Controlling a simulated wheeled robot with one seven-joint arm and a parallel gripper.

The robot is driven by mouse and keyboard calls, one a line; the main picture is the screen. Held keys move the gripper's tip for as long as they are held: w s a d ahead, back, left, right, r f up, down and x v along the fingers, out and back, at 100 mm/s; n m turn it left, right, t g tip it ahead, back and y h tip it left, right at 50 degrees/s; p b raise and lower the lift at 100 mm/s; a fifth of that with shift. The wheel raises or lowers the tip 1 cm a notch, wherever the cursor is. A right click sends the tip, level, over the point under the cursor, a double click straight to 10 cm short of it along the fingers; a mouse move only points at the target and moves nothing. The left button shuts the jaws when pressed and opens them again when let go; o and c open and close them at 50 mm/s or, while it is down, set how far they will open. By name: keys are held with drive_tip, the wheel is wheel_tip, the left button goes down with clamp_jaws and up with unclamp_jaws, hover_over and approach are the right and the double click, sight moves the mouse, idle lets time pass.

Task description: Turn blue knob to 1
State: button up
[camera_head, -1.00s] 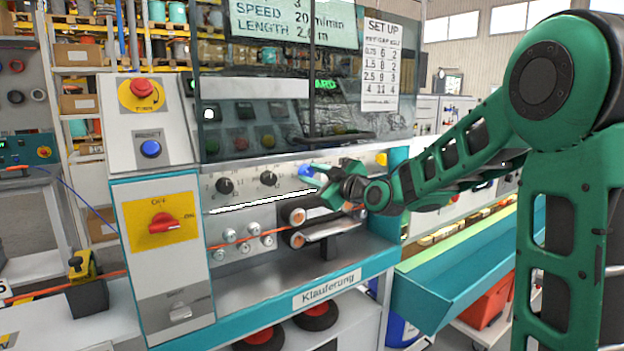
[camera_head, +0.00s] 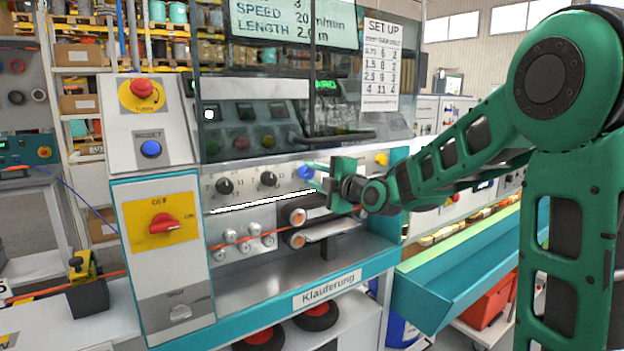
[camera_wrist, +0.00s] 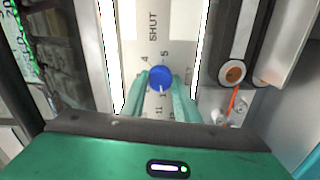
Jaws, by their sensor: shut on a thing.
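The blue knob (camera_wrist: 160,77) sits on a light panel in the wrist view, with printed numbers around it and the word SHUT above. A pale mark shows on its lower side, toward the bottom of the picture; I cannot read surely which number it meets. My gripper (camera_wrist: 160,86) has its two green fingers on either side of the knob, shut on it. In the head view the blue knob (camera_head: 306,172) shows at the left of my gripper (camera_head: 313,176), partly covered by the fingers.
Two black knobs (camera_head: 246,181) sit left on the same panel. Below are rollers (camera_head: 298,217) with an orange cable. A clear guard (camera_head: 300,80) hangs above. A yellow knob (camera_head: 381,159) is to the right. A red switch (camera_head: 162,222) is on the left cabinet.

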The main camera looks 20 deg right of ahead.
drive_tip(key=shift+s+a+f+n, duration=0.15)
drive_tip(key=shift+f+n, duration=0.15)
drive_tip(key=shift+n, duration=0.2)
drive_tip(key=o, duration=1)
drive_tip(key=shift+o, duration=0.2)
drive_tip(key=shift+r, duration=0.15)
drive_tip(key=shift+s+d+r, duration=0.1)
drive_tip(key=shift+s+d, duration=0.15)
drive_tip(key=shift+s, duration=0.05)
drive_tip(key=v, duration=0.9)
drive_tip(key=shift+s, duration=0.4)
